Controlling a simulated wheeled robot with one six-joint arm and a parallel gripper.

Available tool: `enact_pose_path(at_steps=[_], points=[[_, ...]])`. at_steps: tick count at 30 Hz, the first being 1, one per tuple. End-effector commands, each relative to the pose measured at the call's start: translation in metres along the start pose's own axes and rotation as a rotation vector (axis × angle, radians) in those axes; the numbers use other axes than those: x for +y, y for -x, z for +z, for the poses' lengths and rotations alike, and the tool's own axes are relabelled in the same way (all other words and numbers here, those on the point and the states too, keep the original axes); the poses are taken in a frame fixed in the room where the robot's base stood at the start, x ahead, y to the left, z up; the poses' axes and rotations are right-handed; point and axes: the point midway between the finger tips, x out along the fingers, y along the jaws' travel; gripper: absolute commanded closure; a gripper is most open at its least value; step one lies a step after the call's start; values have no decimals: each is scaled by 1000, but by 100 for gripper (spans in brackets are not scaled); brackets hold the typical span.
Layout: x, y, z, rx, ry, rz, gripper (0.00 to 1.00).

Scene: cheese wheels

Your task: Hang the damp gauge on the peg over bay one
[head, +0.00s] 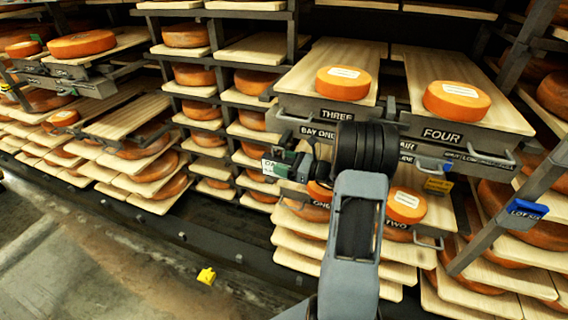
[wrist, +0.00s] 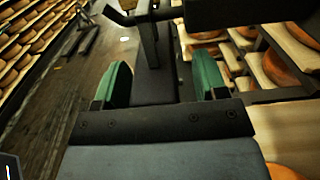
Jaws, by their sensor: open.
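A small white-faced thing with green on it (head: 274,169) is by the rack post, just below left of my gripper. Its lettering is too small to read, and I cannot tell for sure that it is the damp gauge. My gripper (head: 292,158) is in front of the post, left of the bay one sign (head: 317,132). In the wrist view my gripper (wrist: 163,80) has its two green finger pads wide apart. A dark upright bar shows between and beyond them, and no held object is visible. I cannot make out a peg; my arm hides part of that area.
Shelf boards with orange cheese wheels fill the racks. Boards three (head: 343,117) and four (head: 441,134) stick out, each with a cheese. A yellow tag (head: 438,185) and a blue box (head: 527,209) are at right. A yellow object (head: 206,276) lies low at the floor edge.

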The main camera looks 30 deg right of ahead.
Motion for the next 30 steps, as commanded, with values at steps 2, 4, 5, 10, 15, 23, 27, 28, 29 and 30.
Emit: enact_pose_path(at_steps=[2, 4, 5, 10, 15, 23, 27, 28, 29, 30], points=[[0, 0, 0, 1, -1, 0, 34], [0, 4, -1, 0, 0, -1, 34], [0, 6, -1, 0, 0, -2, 34], [-1, 31, -2, 1, 0, -4, 34], [-1, 67, -2, 0, 0, -5, 34], [0, 113, -1, 0, 0, -4, 34], [-1, 128, 0, -1, 1, -2, 34], [0, 130, 0, -1, 1, -2, 34], [0, 132, 0, 0, 1, -1, 34], [0, 135, 0, 0, 1, -1, 34]])
